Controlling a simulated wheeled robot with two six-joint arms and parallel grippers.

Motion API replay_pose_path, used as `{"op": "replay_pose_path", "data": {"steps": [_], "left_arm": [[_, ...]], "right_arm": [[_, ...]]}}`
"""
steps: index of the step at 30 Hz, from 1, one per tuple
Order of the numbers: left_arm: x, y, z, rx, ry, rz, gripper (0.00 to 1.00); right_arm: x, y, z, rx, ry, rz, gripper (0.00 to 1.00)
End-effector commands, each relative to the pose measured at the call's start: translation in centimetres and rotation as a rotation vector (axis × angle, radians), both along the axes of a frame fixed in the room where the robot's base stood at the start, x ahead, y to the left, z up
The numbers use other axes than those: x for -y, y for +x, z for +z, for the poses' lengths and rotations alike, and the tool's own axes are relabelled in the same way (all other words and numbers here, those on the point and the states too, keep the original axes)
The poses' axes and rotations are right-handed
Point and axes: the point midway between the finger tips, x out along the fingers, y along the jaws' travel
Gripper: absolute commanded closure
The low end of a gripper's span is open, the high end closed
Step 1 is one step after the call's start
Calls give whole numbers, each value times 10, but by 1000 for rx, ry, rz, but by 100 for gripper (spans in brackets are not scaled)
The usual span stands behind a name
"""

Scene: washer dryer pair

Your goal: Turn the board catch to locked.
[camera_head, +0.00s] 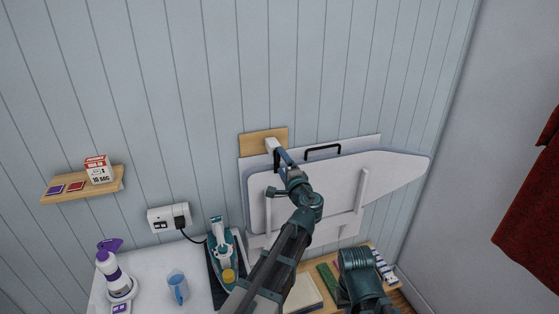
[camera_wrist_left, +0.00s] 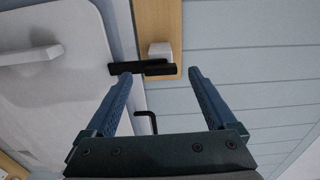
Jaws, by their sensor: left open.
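The board catch shows in the left wrist view as a black bar (camera_wrist_left: 143,68) lying crosswise by a white block (camera_wrist_left: 160,50) on a wooden plate (camera_wrist_left: 154,20). The white ironing board (camera_head: 390,172) hangs flat on the wall. My left gripper (camera_wrist_left: 160,74) is open at the catch, its fingers either side of the white block. The left fingertip overlaps the bar in view; I cannot tell whether they touch.
A black handle (camera_head: 322,149) sits close right of my left gripper. Below are a steam iron (camera_head: 219,241), spray bottle (camera_head: 110,265), blue jug (camera_head: 178,287) and wall socket (camera_head: 168,217). A shelf (camera_head: 84,187) holds a box. My right arm shows low at right.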

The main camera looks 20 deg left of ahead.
Motion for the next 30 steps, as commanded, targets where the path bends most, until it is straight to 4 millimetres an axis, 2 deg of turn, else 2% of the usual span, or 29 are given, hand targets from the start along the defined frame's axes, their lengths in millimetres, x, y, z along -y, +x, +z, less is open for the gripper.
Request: {"op": "replay_pose_path", "data": {"steps": [1, 3, 12, 19, 30], "left_arm": [[8, -14, 0, 0, 0, -4, 10], [16, -27, 0, 0, 0, -4, 10], [48, -74, 0, 1, -1, -3, 10], [60, -89, 0, 0, -1, -1, 10], [61, -91, 0, 0, -1, 0, 10]], "right_arm": [[0, 0, 0, 0, 0, 0, 100], [0, 0, 0, 0, 0, 0, 100], [0, 0, 0, 0, 0, 0, 100], [0, 0, 0, 0, 0, 0, 100], [0, 0, 0, 0, 0, 0, 100]]}}
